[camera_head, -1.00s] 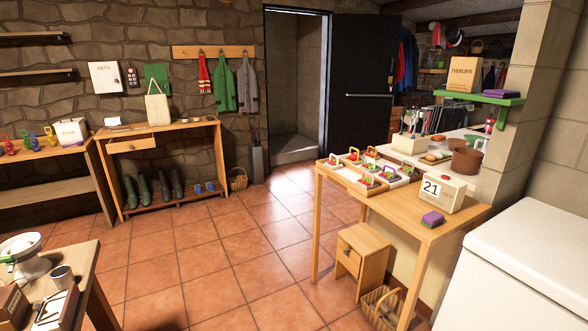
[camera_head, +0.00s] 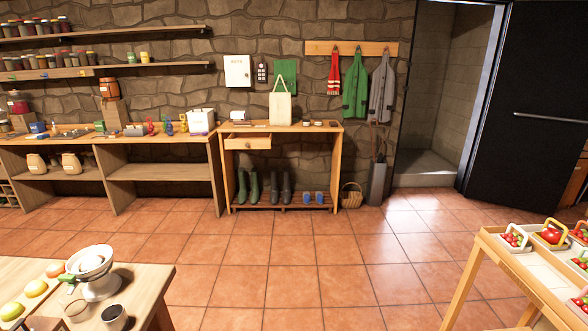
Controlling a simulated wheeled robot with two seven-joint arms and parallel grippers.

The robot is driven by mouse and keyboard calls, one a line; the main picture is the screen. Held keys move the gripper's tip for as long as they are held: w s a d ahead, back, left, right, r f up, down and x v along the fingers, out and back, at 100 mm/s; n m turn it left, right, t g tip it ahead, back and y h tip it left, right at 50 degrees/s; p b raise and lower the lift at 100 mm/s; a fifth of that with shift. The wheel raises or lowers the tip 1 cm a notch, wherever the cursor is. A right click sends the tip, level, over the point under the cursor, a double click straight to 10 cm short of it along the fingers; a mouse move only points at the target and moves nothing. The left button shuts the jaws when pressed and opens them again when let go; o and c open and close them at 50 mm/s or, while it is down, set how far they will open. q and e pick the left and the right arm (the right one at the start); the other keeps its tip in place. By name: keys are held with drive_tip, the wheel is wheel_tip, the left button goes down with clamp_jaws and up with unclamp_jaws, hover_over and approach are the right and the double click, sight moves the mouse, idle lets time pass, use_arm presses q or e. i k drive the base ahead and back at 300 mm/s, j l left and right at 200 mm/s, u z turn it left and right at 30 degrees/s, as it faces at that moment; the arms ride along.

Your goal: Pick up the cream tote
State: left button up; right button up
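The cream tote (camera_head: 280,107) stands upright on top of the wooden console table (camera_head: 333,129) against the stone wall. Its handle loop sticks up above its flat front. It is across the room from me, and nothing touches it from my side. Neither of my grippers shows in the view.
A wide stretch of tiled floor (camera_head: 270,260) lies clear before the console. A scale (camera_head: 95,270) stands on a wooden table (camera_head: 150,283) at the near left. A table (camera_head: 500,253) with small fruit baskets is at the near right. A wicker basket (camera_head: 351,196) sits right of the console.

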sight(281, 102)
drive_tip(key=i+u, duration=0.1)
drive_tip(key=i, duration=2)
